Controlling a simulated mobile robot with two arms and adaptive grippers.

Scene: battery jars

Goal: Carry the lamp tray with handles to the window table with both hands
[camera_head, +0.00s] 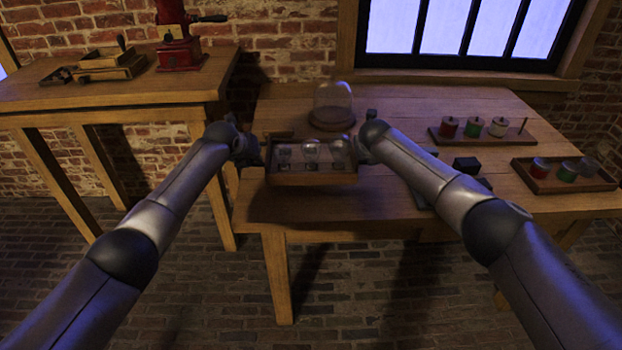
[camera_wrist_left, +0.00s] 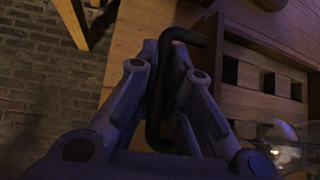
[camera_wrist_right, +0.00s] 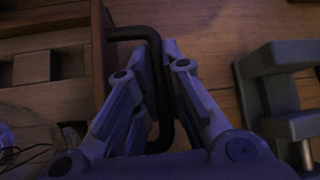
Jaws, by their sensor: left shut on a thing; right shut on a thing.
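The wooden lamp tray (camera_head: 312,179) holds several clear glass lamps (camera_head: 311,150) and is level over the near left part of the window table (camera_head: 420,110). I cannot tell if its underside touches the tabletop. My left gripper (camera_head: 256,152) is shut on the tray's dark left handle, which shows in the left wrist view (camera_wrist_left: 186,36). My right gripper (camera_head: 364,148) is shut on the dark right handle, which shows in the right wrist view (camera_wrist_right: 136,33). Empty square slots of the tray show in both wrist views.
A glass dome (camera_head: 333,100) stands behind the tray. A spool rack (camera_head: 486,134), a tray of jars (camera_head: 563,181) and a dark clamp-like object (camera_wrist_right: 275,85) are to the right. A side table (camera_head: 120,90) with a red grinder (camera_head: 178,50) stands at left.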

